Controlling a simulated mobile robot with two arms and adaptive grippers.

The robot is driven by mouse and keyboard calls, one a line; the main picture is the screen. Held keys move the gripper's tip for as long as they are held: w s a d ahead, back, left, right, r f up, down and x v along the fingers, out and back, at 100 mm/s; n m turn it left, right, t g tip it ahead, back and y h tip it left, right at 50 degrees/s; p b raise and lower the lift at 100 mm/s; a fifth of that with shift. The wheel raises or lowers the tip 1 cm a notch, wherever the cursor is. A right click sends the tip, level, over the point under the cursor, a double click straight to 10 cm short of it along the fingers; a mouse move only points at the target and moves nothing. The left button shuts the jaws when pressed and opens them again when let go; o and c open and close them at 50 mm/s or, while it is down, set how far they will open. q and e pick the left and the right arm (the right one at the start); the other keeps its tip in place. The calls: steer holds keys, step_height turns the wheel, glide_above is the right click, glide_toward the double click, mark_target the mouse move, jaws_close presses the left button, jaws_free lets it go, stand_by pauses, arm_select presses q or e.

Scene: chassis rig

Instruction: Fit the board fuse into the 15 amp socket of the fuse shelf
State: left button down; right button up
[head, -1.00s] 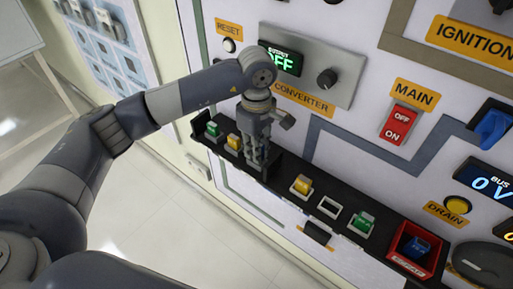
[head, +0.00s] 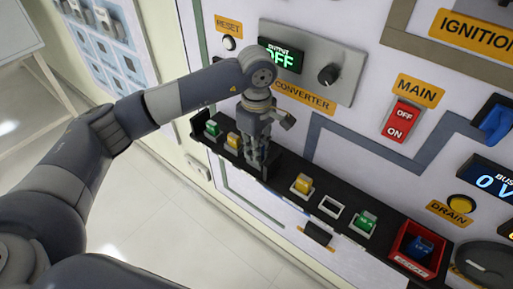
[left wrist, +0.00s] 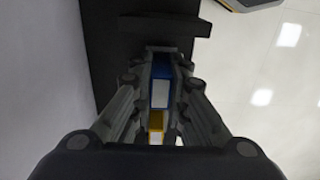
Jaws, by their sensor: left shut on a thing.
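My left gripper (head: 257,160) points down at the black fuse shelf (head: 285,172), just right of a yellow fuse (head: 233,140) and a green fuse (head: 213,128). In the left wrist view its fingers (left wrist: 163,62) are shut on a blue fuse (left wrist: 161,70) with a white face. A yellow fuse (left wrist: 155,121) shows lower between the fingers. The fingers hide the socket below, so I cannot tell whether the blue fuse is seated. Further right are another yellow fuse (head: 302,184), an empty white-rimmed socket (head: 331,207) and a green fuse (head: 365,223). My right gripper is out of view.
A red tray (head: 398,257) holding another blue fuse (head: 422,247) stands at the shelf's right end. The panel behind carries a converter box (head: 345,52), a red main switch (head: 401,120) and a yellow drain button (head: 460,203). Open floor (head: 190,220) lies left.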

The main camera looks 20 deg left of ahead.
arm_select(q)
steer(key=shift+f, duration=0.25)
steer(key=c, duration=1.5)
jaws_free()
step_height(320, 180, up, 12)
steer(key=shift+f, duration=0.1)
